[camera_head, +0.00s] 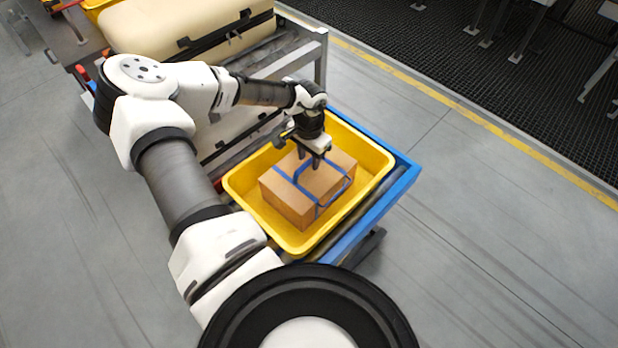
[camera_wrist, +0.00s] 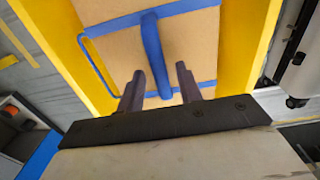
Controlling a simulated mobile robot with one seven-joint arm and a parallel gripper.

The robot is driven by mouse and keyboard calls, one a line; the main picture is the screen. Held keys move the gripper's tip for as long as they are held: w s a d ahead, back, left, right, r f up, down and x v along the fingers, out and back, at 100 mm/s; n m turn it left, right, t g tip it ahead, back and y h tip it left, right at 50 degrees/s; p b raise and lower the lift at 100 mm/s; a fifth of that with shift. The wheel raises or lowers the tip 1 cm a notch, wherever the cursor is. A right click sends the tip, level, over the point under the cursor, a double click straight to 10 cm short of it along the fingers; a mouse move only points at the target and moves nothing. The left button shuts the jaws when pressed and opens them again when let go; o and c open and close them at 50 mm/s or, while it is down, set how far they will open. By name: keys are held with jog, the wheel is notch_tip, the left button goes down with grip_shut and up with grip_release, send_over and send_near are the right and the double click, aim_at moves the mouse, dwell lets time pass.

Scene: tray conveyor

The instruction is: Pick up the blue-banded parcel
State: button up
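The blue-banded parcel (camera_head: 289,198) is a brown cardboard box with blue straps and raised blue strap loops on top. It lies in the yellow tray (camera_head: 247,205) on the conveyor. My gripper (camera_head: 315,160) is right above the parcel's top, pointing down. In the wrist view, the two dark fingers of my gripper (camera_wrist: 160,85) are apart, with a blue strap (camera_wrist: 153,50) running between them. The fingers do not appear closed on the strap. I cannot tell whether the fingertips touch the box top. The wrist view also shows the parcel's top face (camera_wrist: 193,38).
The tray sits on a roller conveyor with a blue side rail (camera_head: 405,183). A cream-coloured case (camera_head: 180,30) with black trim lies behind it. The grey floor to the right is open up to a yellow line (camera_head: 480,125).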

jog(key=shift+f, duration=1.15)
grip_shut()
jog(key=shift+r, duration=0.1)
dwell(0.4)
